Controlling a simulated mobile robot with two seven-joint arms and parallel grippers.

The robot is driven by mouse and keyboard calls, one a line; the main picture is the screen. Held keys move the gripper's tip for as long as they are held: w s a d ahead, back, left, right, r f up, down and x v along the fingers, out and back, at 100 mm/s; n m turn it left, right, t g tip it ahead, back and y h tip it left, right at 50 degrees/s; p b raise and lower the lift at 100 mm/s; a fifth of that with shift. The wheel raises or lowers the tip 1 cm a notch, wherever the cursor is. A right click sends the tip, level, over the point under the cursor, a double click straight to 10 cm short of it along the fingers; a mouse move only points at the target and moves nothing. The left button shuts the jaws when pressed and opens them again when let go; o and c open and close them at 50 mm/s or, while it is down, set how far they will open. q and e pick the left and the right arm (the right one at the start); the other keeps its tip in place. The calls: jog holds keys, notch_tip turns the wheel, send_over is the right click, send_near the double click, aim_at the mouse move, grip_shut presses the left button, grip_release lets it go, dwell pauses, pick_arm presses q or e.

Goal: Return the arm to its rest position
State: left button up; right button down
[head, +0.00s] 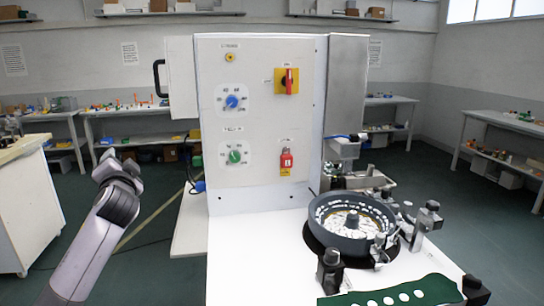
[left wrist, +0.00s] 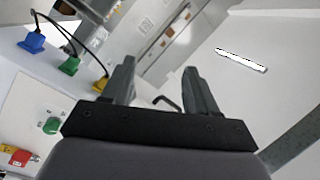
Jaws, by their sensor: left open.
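My left arm comes in from the lower left of the head view. Its gripper (head: 117,165) is raised in free space, left of the white control cabinet (head: 262,130) and apart from it. In the left wrist view the two fingers of the gripper (left wrist: 158,85) stand apart with nothing between them. My right gripper does not show in either view.
The cabinet carries a blue knob (head: 232,102), a green knob (head: 235,157), a red switch (head: 288,81) and a black door handle (head: 160,78). A dark round bowl (head: 320,209) stands on the white table (head: 250,262). A white counter (head: 22,215) stands at the left; floor between is clear.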

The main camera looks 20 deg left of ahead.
pick_arm(q)
jog(key=s+d+f+m+h, duration=0.25)
jog(key=d+f+h, duration=0.2)
jog(key=f, duration=0.55)
jog(key=s+d+f+m+h, duration=0.25)
jog(key=d+f, duration=0.35)
jog(key=f, duration=0.4)
jog(key=s+d+f+m+h, duration=0.1)
jog(key=s+d+f+h, duration=0.3)
jog(key=f, duration=0.6)
jog(key=s+d+f+g+h, duration=0.3)
jog(key=s+d+f+h, duration=0.1)
jog(key=s+d+f, duration=0.85)
jog(key=s+d+r+n+t, duration=0.1)
jog(key=s+d+n, duration=0.1)
jog(key=d+n, duration=0.3)
jog(key=shift+d+r+h, duration=0.15)
jog(key=shift+d+h, duration=0.25)
jog(key=shift+d, duration=1.6)
jog(key=shift+s, duration=0.1)
